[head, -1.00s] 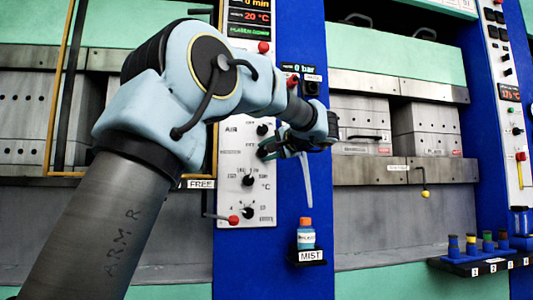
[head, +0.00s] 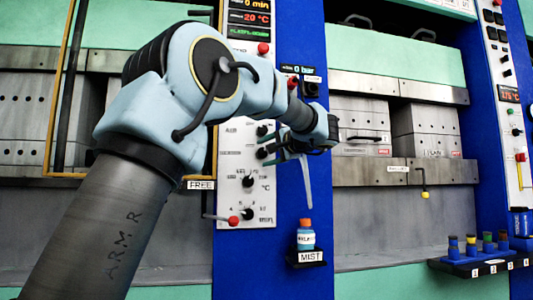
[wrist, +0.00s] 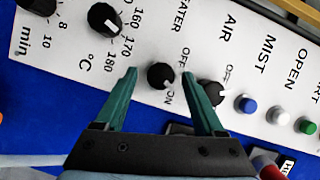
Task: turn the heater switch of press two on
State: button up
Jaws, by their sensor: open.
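The heater switch (wrist: 160,75) is a round black knob on a white panel, labelled HEATER with OFF and ON beside it. I cannot tell surely which label its pointer faces. My gripper (wrist: 159,73) is open, with one green finger on each side of this knob. Whether the fingers touch it is not clear. In the head view my gripper (head: 283,154) is at the right edge of the control panel (head: 232,160), by the knob (head: 262,152) below the AIR one.
The AIR knob (wrist: 211,92) sits close to the right finger, followed by a blue button (wrist: 246,105) and others. The temperature knob (wrist: 104,19) is to the left. A MIST bottle (head: 306,238) stands on a small shelf below my gripper.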

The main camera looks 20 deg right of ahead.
jog(key=shift+s, duration=0.1)
jog(key=v, duration=1)
jog(key=shift+s, duration=0.35)
jog(key=shift+d, duration=0.1)
